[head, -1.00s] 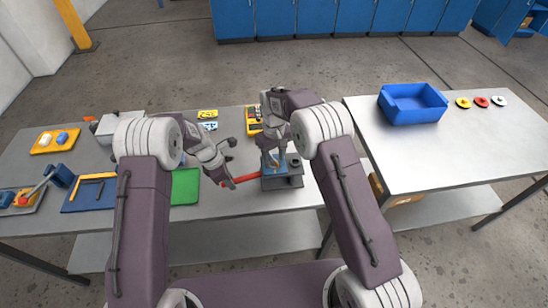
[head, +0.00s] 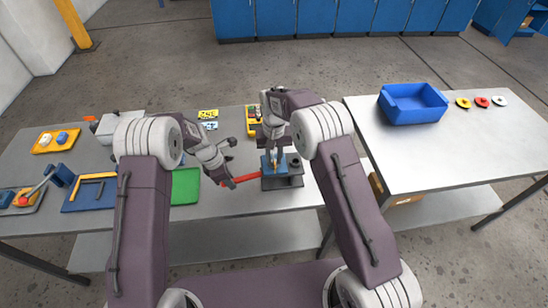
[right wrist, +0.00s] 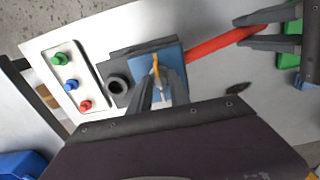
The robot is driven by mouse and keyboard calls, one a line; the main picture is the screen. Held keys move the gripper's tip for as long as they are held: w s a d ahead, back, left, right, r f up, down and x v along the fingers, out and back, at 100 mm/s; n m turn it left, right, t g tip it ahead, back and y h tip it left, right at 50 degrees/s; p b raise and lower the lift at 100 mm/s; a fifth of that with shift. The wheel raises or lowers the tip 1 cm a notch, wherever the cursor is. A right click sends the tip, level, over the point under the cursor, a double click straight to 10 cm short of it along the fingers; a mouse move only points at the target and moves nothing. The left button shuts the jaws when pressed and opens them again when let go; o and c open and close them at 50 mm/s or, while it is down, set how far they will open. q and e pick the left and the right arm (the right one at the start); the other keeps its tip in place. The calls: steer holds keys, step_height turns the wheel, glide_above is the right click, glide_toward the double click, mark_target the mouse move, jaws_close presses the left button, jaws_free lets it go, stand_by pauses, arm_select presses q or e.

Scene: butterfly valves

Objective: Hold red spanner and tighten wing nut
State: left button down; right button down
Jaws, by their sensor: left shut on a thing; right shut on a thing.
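The red spanner (head: 245,181) lies level, running from my left gripper to the blue-and-grey valve fixture (head: 283,179). My left gripper (head: 229,182) is shut on the spanner's left end. The spanner also shows in the right wrist view (right wrist: 222,44), with the left fingers (right wrist: 262,32) around it. My right gripper (right wrist: 155,92) points down over the blue block (right wrist: 173,62) of the fixture. It is shut on the small yellow wing nut (right wrist: 156,68), which is partly hidden between its fingers.
A panel with green, blue and red knobs (right wrist: 71,85) lies beside the fixture. A green mat (head: 185,186) and a blue tray (head: 78,203) are on the left. A blue bin (head: 412,104) stands on the right table. Yellow labels (head: 208,114) lie behind.

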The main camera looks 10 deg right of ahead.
steer(key=c, duration=1.2)
jaws_free()
arm_select(q)
steer(key=c, duration=1.3)
jaws_free()
arm_select(e)
step_height(320, 180, up, 12)
steer(key=shift+r, duration=0.1)
arm_select(q)
step_height(320, 180, up, 7)
steer(key=p, duration=0.7)
steer(key=shift+r, duration=0.1)
arm_select(e)
step_height(320, 180, up, 7)
glide_above(274, 159)
steer(key=shift+s, duration=0.15)
